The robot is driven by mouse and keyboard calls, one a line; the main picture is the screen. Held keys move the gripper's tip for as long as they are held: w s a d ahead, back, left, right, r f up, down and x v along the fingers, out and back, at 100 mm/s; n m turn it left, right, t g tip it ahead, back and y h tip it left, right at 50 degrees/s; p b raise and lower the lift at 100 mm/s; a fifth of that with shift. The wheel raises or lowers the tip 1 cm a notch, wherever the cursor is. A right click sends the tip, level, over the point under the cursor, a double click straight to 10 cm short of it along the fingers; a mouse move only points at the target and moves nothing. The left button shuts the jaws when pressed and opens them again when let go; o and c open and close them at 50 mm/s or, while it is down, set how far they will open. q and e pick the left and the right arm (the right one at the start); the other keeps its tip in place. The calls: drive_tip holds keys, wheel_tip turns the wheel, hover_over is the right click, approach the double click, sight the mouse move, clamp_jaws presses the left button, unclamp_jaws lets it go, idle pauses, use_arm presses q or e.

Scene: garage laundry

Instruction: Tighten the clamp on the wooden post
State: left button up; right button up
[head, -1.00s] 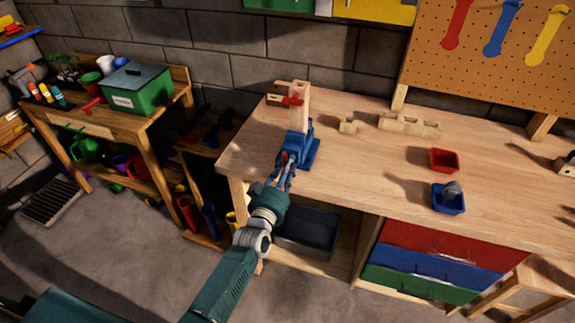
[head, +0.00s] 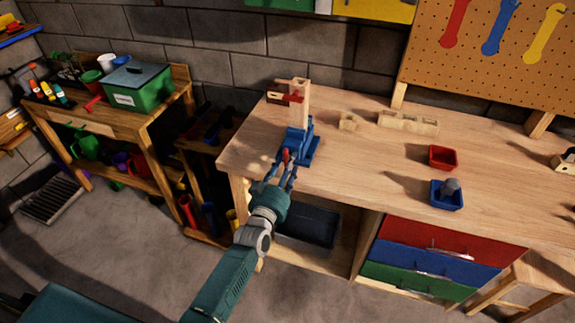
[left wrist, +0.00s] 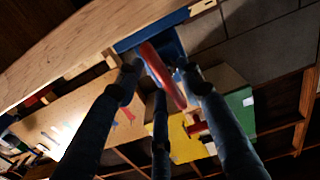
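A light wooden post (head: 301,100) stands upright near the left end of the workbench, its foot in a blue clamp (head: 297,145). The clamp has a red handle (head: 286,155) at its front, which also shows in the left wrist view (left wrist: 162,76). A red piece (head: 285,97) sits across the upper post. My left gripper (head: 283,167) is just in front of the clamp. Its dark fingers (left wrist: 160,78) are spread around the red handle with gaps visible; whether any finger touches it, I cannot tell. My right gripper is not in view.
The workbench (head: 365,165) has free room right of the clamp. Wooden blocks (head: 408,122) lie toward the back. A red bin (head: 442,157) and a blue bin (head: 446,195) stand farther right. A dark tray (head: 308,226) sits below the top.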

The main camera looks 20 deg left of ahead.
use_arm(q)
drive_tip(key=shift+a, duration=0.1)
drive_tip(key=s, duration=1.2)
drive_tip(key=shift+a, duration=0.1)
drive_tip(key=w+b, duration=0.4)
drive_tip(key=b, duration=0.1)
drive_tip(key=w+b, duration=0.4)
drive_tip(key=b, duration=0.1)
drive_tip(key=w+b, duration=0.5)
drive_tip(key=shift+r, duration=0.3)
clamp_jaws()
